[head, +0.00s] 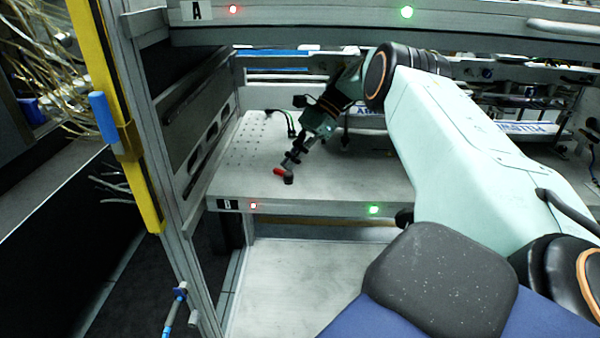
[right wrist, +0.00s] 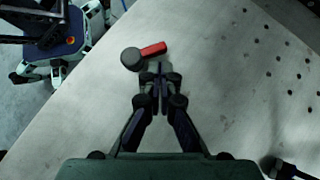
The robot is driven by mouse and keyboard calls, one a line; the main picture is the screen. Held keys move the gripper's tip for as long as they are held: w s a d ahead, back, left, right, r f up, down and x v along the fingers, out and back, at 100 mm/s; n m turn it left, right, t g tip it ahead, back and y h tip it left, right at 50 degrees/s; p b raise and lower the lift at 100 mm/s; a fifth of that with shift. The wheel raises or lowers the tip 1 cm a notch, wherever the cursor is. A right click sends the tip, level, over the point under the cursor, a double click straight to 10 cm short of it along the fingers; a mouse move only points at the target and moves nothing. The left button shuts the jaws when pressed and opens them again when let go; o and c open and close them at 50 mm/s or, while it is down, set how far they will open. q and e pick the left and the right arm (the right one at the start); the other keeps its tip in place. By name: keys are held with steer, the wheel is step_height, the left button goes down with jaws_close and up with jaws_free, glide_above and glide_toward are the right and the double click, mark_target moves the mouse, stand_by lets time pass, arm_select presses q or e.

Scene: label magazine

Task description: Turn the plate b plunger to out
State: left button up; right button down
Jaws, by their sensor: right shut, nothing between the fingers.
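The plate b plunger (head: 289,180) is a small dark round knob with a red lever (head: 279,171), near the front edge of plate B (head: 340,185). In the head view the red lever points left from the knob. In the right wrist view the dark knob (right wrist: 131,59) lies just ahead and left of the fingertips, with the red lever (right wrist: 153,49) pointing right across in front of them. My right gripper (head: 287,161) is shut and empty, close to the lever; its fingertips (right wrist: 160,70) show at the centre. Whether they touch the plunger is unclear. My left gripper is out of view.
Plate B's front edge carries a B label (head: 228,205), a red light (head: 253,206) and a green light (head: 374,210). Plate A (head: 300,36) is overhead. The plate's middle is clear.

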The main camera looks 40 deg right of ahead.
steer(key=shift+w+a+r, duration=0.1)
steer(key=shift+w+a, duration=0.15)
steer(key=shift+w, duration=0.1)
steer(key=shift+w+a, duration=0.1)
steer(key=shift+a, duration=0.1)
stand_by(0.4)
steer(key=shift+d, duration=0.1)
steer(key=shift+p, duration=0.35)
